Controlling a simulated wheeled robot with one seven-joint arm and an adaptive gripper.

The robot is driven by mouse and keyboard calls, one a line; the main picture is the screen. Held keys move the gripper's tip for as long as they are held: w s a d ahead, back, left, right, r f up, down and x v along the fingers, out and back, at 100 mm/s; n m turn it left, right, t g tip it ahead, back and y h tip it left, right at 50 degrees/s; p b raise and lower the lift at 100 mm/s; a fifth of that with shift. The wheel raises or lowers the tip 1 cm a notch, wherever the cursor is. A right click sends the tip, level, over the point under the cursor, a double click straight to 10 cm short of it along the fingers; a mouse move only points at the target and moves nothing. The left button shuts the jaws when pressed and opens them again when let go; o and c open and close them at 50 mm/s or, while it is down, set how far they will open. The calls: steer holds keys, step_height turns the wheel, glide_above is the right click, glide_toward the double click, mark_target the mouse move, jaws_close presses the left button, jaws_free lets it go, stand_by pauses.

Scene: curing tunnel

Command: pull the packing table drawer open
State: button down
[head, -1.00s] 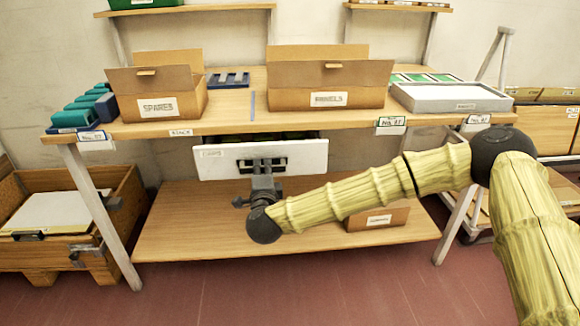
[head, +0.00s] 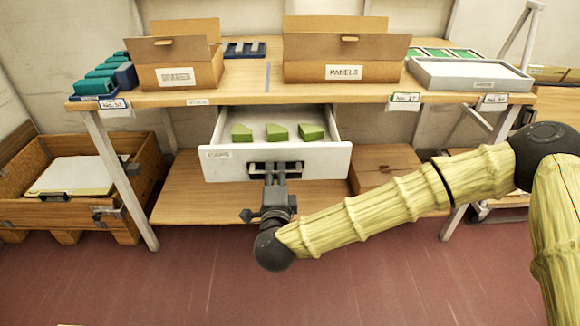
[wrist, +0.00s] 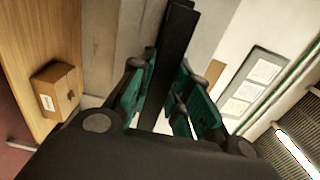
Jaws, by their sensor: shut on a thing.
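The white packing table drawer (head: 325,160) is pulled well out from under the wooden table top (head: 235,95). Several green pieces (head: 277,132) lie inside it. A label on the left of its front appears to read "CAPS". My gripper (head: 274,170) is at the middle of the drawer front, shut on the dark drawer handle (head: 290,167). In the wrist view, the teal-padded fingers (wrist: 157,95) close on the dark handle bar (wrist: 166,65). Part of the handle is hidden behind the gripper.
Cardboard boxes (head: 178,72) and (head: 345,55) stand on the table top. A closed carton (head: 385,165) sits on the lower shelf (head: 190,190), right of the drawer. A wooden crate (head: 120,205) stands at the left. Red floor (head: 200,270) in front is clear.

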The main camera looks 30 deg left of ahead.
steer(key=shift+s, duration=0.1)
stand_by(0.3)
steer(key=c, duration=1.3)
jaws_free()
steer(key=shift+d, duration=0.1)
steer(key=shift+s, duration=0.1)
steer(key=v, duration=1.2)
